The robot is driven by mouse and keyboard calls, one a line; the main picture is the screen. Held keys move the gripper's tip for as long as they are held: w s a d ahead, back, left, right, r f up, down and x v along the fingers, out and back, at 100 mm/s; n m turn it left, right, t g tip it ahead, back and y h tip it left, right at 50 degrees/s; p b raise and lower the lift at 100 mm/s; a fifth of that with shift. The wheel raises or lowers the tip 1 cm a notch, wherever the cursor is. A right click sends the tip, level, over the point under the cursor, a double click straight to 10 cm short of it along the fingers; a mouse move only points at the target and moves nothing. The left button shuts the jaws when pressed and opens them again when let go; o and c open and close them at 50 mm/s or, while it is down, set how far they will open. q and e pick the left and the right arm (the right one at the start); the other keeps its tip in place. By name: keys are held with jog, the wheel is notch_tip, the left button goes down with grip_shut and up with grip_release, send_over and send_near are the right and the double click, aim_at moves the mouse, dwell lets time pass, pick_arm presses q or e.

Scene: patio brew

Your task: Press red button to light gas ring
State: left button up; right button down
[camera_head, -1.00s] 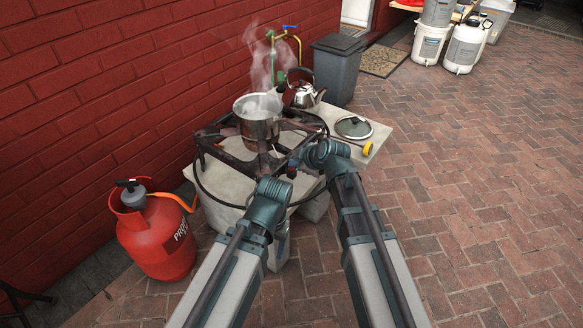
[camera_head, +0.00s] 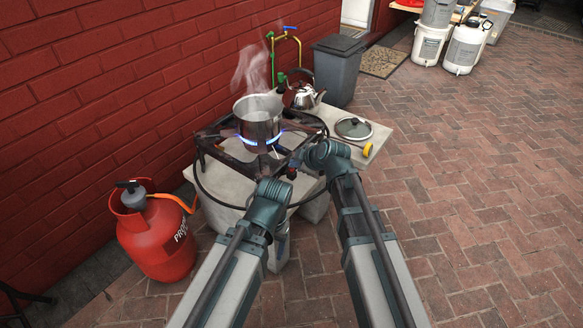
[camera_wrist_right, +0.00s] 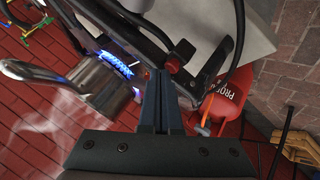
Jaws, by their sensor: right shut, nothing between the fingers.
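The gas ring's dark metal frame (camera_head: 215,152) stands on a pale slab. Blue flames (camera_head: 262,141) burn under a steaming steel pot (camera_head: 258,122) on it. The flames also show in the right wrist view (camera_wrist_right: 115,64). The red button (camera_wrist_right: 174,62) is on the frame's edge beside my right fingertips; whether they touch it I cannot tell. My right gripper (camera_head: 291,170) is at the frame's near right corner. Its fingers show shut and empty in the right wrist view (camera_wrist_right: 160,78).
A kettle (camera_head: 305,97) stands behind the pot. A glass lid (camera_head: 353,128) lies on the slab at right. A red gas bottle (camera_head: 155,240) with an orange hose stands at left, near the brick wall. The paving at right is clear.

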aim_at(295, 173)
jog(key=shift+r, duration=0.1)
notch_tip(295, 173, up, 6)
jog(key=p, duration=0.6)
jog(key=s+d+f+m+g+h, duration=0.2)
jog(key=s+m, duration=0.2)
jog(key=s, duration=0.5)
jog(key=s+d+f+m+g+h, duration=0.1)
jog(key=s+f+m+g+h, duration=0.2)
jog(key=s, duration=0.5)
jog(key=s+d+f+m+g+h, duration=0.1)
jog(key=s+d+f+m+g, duration=0.1)
jog(key=s+m, duration=0.5)
notch_tip(295, 173, up, 29)
jog(key=s+n+p, duration=0.1)
jog(key=s+p, duration=0.1)
jog(key=p, duration=2.7)
jog(key=shift+n+g+h, duration=0.3)
